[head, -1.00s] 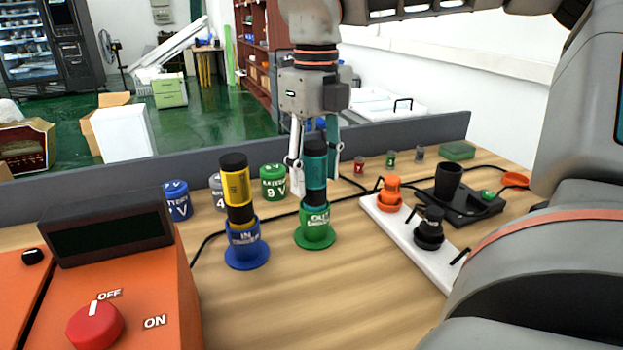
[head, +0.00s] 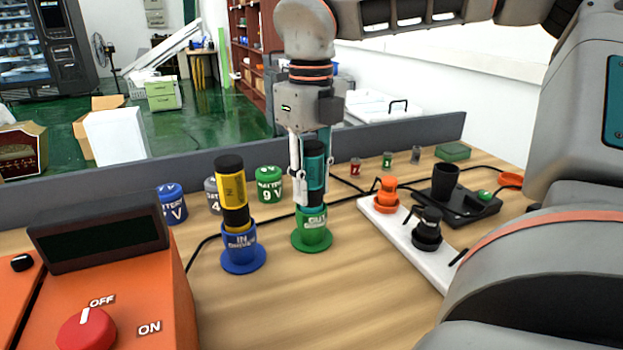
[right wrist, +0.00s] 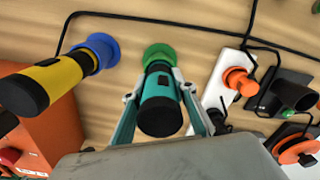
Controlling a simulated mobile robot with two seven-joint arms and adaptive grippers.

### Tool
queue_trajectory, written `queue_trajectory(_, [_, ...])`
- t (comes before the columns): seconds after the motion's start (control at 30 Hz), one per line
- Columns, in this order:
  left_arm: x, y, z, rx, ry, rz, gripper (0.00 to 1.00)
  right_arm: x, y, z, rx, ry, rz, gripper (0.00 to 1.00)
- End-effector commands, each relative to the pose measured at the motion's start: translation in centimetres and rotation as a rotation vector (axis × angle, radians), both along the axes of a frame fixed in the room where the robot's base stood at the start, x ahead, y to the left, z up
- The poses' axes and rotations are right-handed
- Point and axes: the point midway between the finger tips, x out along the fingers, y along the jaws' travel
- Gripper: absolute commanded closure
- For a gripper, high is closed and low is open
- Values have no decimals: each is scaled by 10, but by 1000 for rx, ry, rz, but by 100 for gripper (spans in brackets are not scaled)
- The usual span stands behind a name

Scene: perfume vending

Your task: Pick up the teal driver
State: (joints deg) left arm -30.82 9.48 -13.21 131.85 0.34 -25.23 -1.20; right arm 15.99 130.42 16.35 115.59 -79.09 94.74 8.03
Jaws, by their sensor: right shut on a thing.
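The teal driver (head: 315,172) stands upright in the green holder (head: 312,240) on the table. It has a black cap and a black lower part. My right gripper (head: 311,182) comes down from above and is shut on the teal driver, one finger on each side. In the right wrist view the driver (right wrist: 160,102) lies between the two fingers of the gripper (right wrist: 158,98), with the green holder (right wrist: 158,53) beneath it. My left gripper is not in view.
The yellow driver (head: 231,188) stands in a blue holder (head: 241,258) close to the left. Batteries (head: 269,186) stand behind. A white strip with orange and black parts (head: 437,262) lies to the right. An orange box (head: 140,300) with a red knob is front left.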

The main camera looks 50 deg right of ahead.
Motion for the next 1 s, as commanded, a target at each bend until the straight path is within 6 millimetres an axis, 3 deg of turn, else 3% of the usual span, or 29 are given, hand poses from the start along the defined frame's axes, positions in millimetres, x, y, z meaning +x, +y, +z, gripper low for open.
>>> queue_trajectory(0.27, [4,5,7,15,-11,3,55,0,0,39,-3,-11,-1,95])
queue_trajectory(0.8, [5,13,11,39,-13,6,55,-1,0,164,-2,-13,-3,95])
queue_trajectory(1.0, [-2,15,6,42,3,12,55,-1,0,190,-1,-8,-1,95])
